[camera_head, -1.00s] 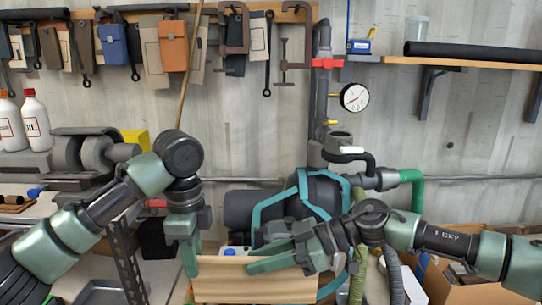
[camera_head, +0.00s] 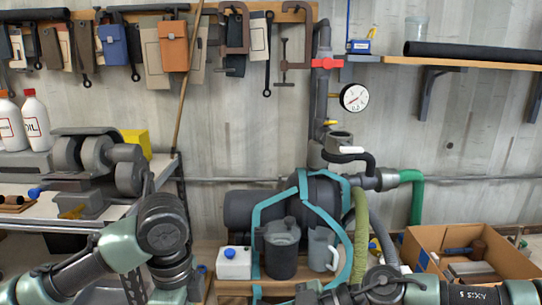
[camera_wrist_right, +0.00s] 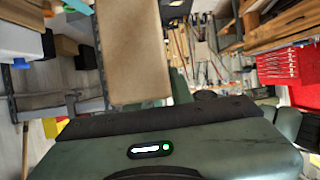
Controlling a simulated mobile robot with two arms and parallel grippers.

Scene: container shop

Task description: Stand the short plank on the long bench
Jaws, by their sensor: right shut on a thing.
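The short plank, a tan flat board (camera_wrist_right: 132,50), shows in the right wrist view, running up from my right gripper (camera_wrist_right: 160,112) to the top edge. My right gripper is shut on it; the fingers are largely hidden. The plank does not show in the head view, where my right arm runs along the bottom edge. My left arm bends down at the lower left of the head view, its gripper below the frame. I cannot tell which surface is the long bench, or whether the plank touches one.
A grey can (camera_head: 281,250), a grey jug (camera_head: 322,250) and a white bottle (camera_head: 234,263) stand before a teal-framed tank (camera_head: 245,210). A cardboard box (camera_head: 490,245) is at right. A metal-edged table (camera_head: 60,220) with a grinder (camera_head: 95,155) is at left.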

